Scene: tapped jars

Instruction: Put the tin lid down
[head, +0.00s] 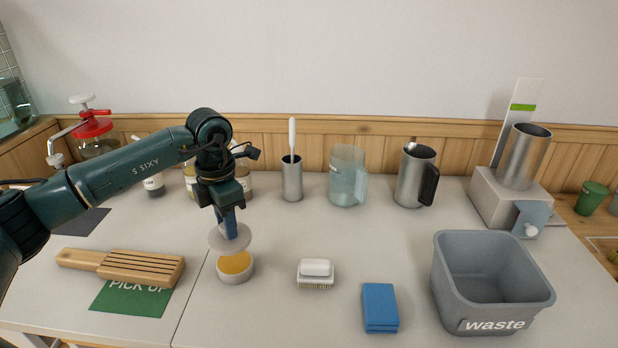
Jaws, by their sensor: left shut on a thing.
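My left gripper (230,226) points down and is shut on a round pale lid (218,240), the tin lid. The lid is tilted a little and hangs just above an open round tin (236,276). The tin stands on the white table and shows an orange-yellow content. I cannot tell whether the lid touches the tin's rim at the back. The gripper hides part of the lid. My right gripper is not in view.
Left of the tin, a slotted wooden block (140,267) lies over a green mat (132,299). To the right are a white brush (316,271), a blue sponge (380,305) and a grey waste bin (490,245). Jugs and jars stand behind. The table's front middle is free.

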